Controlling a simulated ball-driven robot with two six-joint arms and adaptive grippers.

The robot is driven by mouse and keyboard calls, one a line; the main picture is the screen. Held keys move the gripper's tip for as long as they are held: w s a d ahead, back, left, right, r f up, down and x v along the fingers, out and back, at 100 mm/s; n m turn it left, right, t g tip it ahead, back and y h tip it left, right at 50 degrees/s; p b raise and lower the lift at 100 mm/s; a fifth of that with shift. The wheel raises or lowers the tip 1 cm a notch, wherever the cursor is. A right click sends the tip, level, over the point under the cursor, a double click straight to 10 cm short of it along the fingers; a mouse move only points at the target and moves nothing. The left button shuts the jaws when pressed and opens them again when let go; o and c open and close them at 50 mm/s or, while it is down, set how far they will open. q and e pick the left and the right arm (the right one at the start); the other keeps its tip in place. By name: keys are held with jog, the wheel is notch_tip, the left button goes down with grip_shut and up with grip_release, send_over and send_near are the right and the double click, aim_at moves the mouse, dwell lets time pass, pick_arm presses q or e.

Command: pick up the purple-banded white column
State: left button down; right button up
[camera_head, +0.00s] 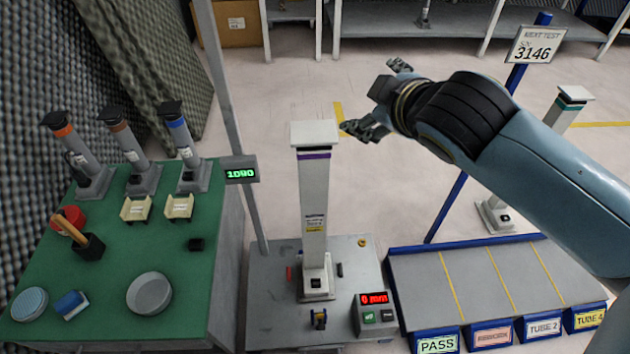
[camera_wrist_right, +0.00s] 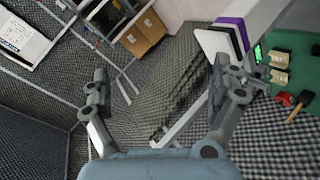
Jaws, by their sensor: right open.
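The purple-banded white column (camera_head: 313,200) stands upright on a grey bench in the middle of the head view. In the right wrist view the column's white cap and purple band (camera_wrist_right: 232,22) show at the upper right, beyond the right finger. The open fingers (camera_wrist_right: 160,95) have only background between them. My left gripper is not in either view.
A green table (camera_head: 215,230) at the left holds several grey columns, a dish and small tools. A thin post with a 1090 display (camera_head: 241,175) stands close left of the column. A blue-edged rack (camera_head: 480,290) lies to the right, with a teal-banded column (camera_head: 567,107) behind it.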

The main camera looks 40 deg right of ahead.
jog(key=w+a+r+n+t+y, duration=0.2)
jog(key=w+r+n+t, duration=0.55)
jog(key=r, duration=0.55)
jog(key=w+a+r+n+y, duration=0.2)
jog(key=a+n+y, duration=0.35)
jog(key=n, duration=0.35)
jog(key=w+a+r+n+y, duration=0.2)
jog(key=a+r+n+y, duration=0.15)
jog(key=n+y, duration=0.45)
jog(key=n+g+h, duration=0.7)
jog(key=n+g, duration=0.9)
jog(key=n, duration=0.1)
send_near(316, 131)
jog(key=shift+g, duration=0.25)
jog(key=x, duration=0.2)
jog(key=b+x, duration=0.1)
jog(key=x, duration=0.1)
jog(key=shift+s+f, duration=0.15)
jog(key=shift+f, duration=0.3)
jog(key=x, duration=0.4)
jog(key=w+b+x, duration=0.1)
jog(key=shift+a+f, duration=0.2)
jog(key=shift+f, duration=0.05)
